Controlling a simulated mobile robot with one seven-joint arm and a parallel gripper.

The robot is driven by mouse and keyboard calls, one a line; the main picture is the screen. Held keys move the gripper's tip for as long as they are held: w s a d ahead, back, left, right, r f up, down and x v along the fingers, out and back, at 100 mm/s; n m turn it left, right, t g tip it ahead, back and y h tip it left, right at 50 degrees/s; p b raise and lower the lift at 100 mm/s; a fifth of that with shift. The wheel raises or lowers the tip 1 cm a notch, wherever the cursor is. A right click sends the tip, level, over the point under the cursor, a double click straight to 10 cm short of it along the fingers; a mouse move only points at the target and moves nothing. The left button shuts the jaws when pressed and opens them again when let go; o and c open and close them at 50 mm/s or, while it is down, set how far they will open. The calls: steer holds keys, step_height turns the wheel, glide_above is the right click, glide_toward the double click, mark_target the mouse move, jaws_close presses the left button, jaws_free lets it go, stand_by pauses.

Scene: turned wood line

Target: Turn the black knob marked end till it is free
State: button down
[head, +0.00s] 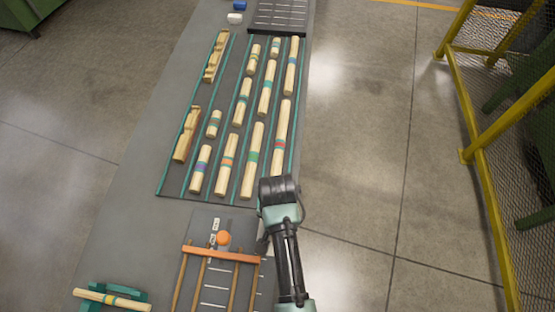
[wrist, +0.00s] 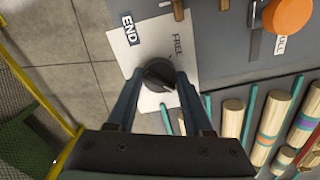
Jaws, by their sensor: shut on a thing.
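The black knob (wrist: 158,75) sits on a white plate (wrist: 125,50) marked END at its upper left, with FREE printed above and to the right of the knob. My gripper (wrist: 160,78) has one finger on each side of the knob and is shut on it. A small pale mark shows on the knob's lower right; I cannot tell surely which way its pointer faces. In the head view my arm hides the knob, and my gripper (head: 262,245) shows only in part beside the panel.
An orange knob (wrist: 288,15) stands on the grey panel, right of my gripper; it also shows in the head view (head: 223,238). An orange bar (head: 220,254) crosses wooden rods. Several turned wood pieces lie in a dark rack (head: 170,190). A yellow fence (head: 480,180) stands at the right.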

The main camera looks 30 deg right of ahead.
steer(key=shift+r, duration=0.1)
steer(key=n+p, duration=0.2)
steer(key=n, duration=0.2)
steer(key=shift+r+p, duration=0.1)
steer(key=shift+p, duration=0.3)
steer(key=n+p, duration=0.2)
steer(key=n, duration=0.2)
steer(key=n+p, duration=0.1)
steer(key=n, duration=0.4)
steer(key=n+p, duration=0.1)
steer(key=n, duration=0.3)
steer(key=shift+w+n, duration=0.1)
steer(key=shift+n, duration=0.3)
steer(key=shift+c, duration=1.5)
jaws_free()
steer(key=shift+f, duration=0.2)
